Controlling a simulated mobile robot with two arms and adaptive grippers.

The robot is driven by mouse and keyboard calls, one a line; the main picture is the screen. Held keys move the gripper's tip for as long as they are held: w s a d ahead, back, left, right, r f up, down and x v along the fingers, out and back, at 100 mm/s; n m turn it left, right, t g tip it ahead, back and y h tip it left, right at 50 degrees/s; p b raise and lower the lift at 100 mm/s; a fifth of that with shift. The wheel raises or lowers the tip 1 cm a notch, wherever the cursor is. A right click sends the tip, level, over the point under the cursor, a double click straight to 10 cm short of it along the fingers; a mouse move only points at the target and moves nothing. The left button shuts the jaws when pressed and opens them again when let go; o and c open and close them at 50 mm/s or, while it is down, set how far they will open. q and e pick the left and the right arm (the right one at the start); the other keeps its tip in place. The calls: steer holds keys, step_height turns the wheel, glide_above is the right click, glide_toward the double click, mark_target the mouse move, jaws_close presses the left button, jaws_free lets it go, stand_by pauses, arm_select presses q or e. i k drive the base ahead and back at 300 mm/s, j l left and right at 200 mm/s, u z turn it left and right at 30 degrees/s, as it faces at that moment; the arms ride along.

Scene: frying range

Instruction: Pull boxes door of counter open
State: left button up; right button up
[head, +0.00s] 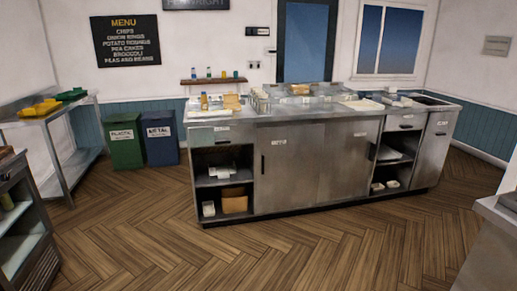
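A long steel counter (318,125) stands in the middle of the head view, apart from me across the floor. Its front has a wide left door panel (288,175) with a small white label and a dark upright handle at its left edge. A right door panel (347,165) adjoins it, with a dark handle at its right edge. Both panels look closed. A narrow labelled front (432,155) is at the counter's right end. The labels are too small to read, so I cannot tell which says boxes. Neither of my grippers is in view.
Open shelves with boxes (235,203) are at the counter's left; more shelves (392,165) are at its right. Green (124,143) and blue (161,140) bins stand behind left. Steel units edge the lower left (25,225) and lower right (490,245). The wooden floor (280,250) before the counter is clear.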

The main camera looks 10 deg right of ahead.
mark_target(349, 148)
steer(key=i+l+z, duration=0.4)
steer(key=i, duration=0.45)
steer(key=i+z, duration=0.45)
steer(key=i, duration=0.45)
steer(key=i+j+z, duration=0.4)
steer(key=i, duration=0.45)
steer(key=i+l, duration=0.2)
steer(key=i, duration=0.25)
steer(key=i+l, duration=0.15)
steer(key=i, duration=0.35)
steer(key=i+l, duration=0.2)
steer(key=i, duration=0.25)
steer(key=i+l, duration=0.15)
steer(key=i, duration=0.35)
steer(key=i+l, duration=0.2)
steer(key=i, duration=0.25)
